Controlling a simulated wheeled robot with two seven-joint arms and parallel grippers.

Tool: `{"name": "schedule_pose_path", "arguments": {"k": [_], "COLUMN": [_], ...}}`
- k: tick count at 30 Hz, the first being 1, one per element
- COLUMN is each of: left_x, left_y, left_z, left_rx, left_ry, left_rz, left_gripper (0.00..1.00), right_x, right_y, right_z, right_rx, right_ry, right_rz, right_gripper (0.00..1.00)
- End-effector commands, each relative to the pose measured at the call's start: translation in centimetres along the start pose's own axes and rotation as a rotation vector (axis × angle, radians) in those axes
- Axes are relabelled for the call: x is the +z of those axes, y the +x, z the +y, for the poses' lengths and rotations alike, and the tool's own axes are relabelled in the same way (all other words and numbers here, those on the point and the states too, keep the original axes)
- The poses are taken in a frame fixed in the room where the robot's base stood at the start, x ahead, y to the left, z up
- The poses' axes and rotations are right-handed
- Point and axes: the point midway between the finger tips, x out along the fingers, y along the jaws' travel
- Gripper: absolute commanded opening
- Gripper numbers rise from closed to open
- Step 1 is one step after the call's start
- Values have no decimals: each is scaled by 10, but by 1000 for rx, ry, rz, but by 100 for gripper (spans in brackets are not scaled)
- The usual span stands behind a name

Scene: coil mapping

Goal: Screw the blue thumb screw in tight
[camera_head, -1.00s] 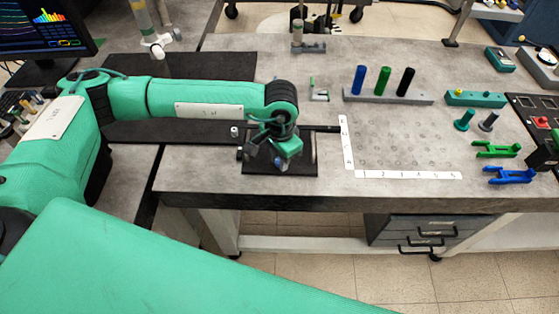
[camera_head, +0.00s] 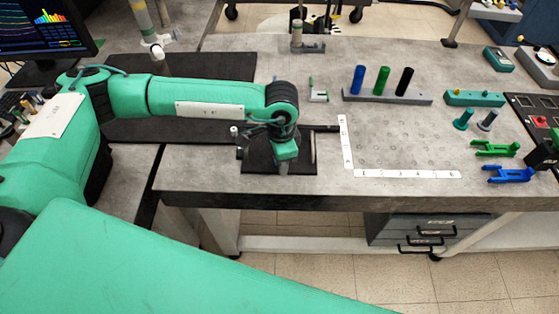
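The arm of my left gripper (camera_head: 284,165) comes in from the left. The gripper points down over a black base plate (camera_head: 256,167) near the table's front edge. Its fingers are small and mostly covered by the green wrist, so their opening cannot be told. I cannot make out the blue thumb screw; the gripper covers the place below it. A small light-topped post (camera_head: 234,132) stands at the plate's left, and a thin upright rod (camera_head: 312,148) at its right.
A grey rack with blue, green and black cylinders (camera_head: 381,81) stands to the right. A numbered grid with white scale strips (camera_head: 405,174) lies in front of it. Green (camera_head: 495,148) and blue (camera_head: 510,174) forked pieces lie farther right.

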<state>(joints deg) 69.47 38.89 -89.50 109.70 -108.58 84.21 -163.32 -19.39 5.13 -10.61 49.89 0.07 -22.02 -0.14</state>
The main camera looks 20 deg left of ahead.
Motion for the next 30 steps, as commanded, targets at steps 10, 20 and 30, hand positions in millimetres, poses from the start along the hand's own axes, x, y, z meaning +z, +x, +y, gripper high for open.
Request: {"name": "schedule_pose_path", "arguments": {"k": [10,20,30], "left_x": [1,1,1], "left_y": [-59,-125,-142], "left_z": [0,4,6], "left_rx": [-9,-9,-7], "left_ry": [-3,0,1], "left_rz": [2,4,3], "left_gripper": [47,47,47], "right_x": [-12,-19,-24], "right_y": [7,6,3], "right_z": [-1,0,2], "right_rx": [0,0,2], "right_ry": [1,3,3], "right_rz": [11,10,17], "right_gripper": [0,0,0]}}
